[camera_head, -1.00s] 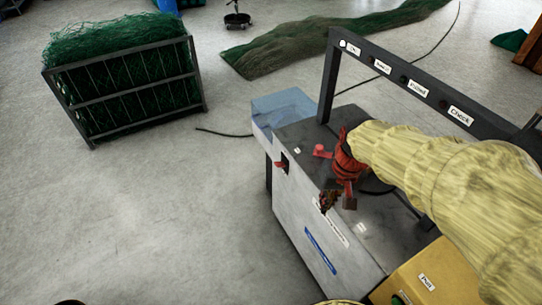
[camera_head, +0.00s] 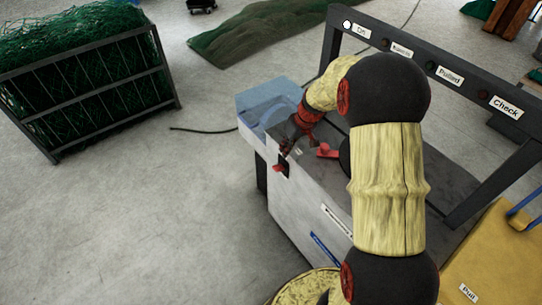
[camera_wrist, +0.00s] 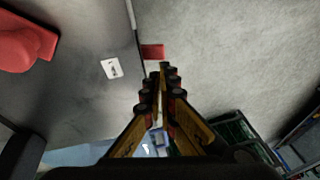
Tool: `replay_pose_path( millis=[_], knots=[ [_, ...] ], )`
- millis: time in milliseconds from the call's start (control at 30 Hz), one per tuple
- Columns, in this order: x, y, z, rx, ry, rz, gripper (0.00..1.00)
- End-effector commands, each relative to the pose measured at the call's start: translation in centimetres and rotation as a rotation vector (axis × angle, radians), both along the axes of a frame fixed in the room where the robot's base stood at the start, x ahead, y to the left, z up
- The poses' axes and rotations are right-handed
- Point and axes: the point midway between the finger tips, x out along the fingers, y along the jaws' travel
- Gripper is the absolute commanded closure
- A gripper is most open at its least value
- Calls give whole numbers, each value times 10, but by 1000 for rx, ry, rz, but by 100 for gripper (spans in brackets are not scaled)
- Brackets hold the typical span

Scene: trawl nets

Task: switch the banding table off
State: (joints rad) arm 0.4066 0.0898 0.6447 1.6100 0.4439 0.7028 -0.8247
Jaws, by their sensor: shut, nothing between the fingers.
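The banding table (camera_head: 302,196) is a grey cabinet with a dark top and a black overhead frame. A small red switch (camera_head: 279,169) juts from a dark slot near the top of its front face. In the wrist view the red switch (camera_wrist: 152,51) shows just past the table edge, beyond my fingertips. My gripper (camera_head: 286,149) is shut and empty, just above the switch; in the wrist view my gripper (camera_wrist: 164,70) points toward it. I cannot tell whether they touch. The white lamp (camera_head: 347,25) beside the "On" label looks lit.
A red fitting (camera_head: 326,151) sits on the table top close to my gripper. A blue-grey bin (camera_head: 268,99) adjoins the table's far end. A rack of green net (camera_head: 84,84) stands left, with open floor between. A yellow box marked "Pull" (camera_head: 488,262) is at right.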

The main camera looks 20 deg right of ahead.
Motion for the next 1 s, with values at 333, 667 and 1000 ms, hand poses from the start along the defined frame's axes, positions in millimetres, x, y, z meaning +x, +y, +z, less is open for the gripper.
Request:
replay_pose_path(
  millis=[333,667,1000],
  knots=[
    [6,-2,2,-36,-46,110,100],
    [6,-2,2,-36,-46,115,100],
    [14,6,-37,-36,-42,116,100]
  ],
)
